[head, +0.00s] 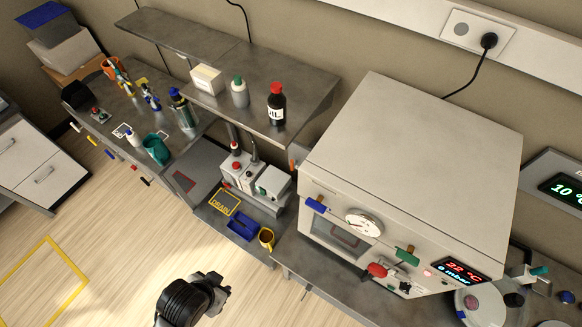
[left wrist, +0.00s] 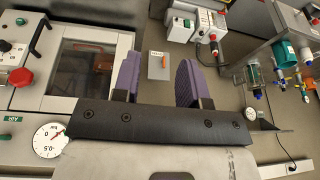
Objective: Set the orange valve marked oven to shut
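The orange valve (left wrist: 164,59) is a small orange lever on a grey plate (left wrist: 156,72) in the left wrist view. The lever stands nearly upright in that picture; its marking is too small to read. In the head view a sliver of orange (head: 293,163) shows beside the oven's left side, mostly hidden. My left gripper (left wrist: 158,75) is open in the left wrist view, with purple pads either side of the plate and nothing between them. In the head view a black wrist of mine is at the bottom, its fingers unclear. My right gripper is not identifiable.
The oven (head: 420,150) has a blue handle (head: 315,205), a green handle (head: 407,256) and a red knob (head: 377,270) on its front. A pump unit (head: 241,172) stands left of it, under a shelf (head: 255,85) with bottles. The floor in front is clear.

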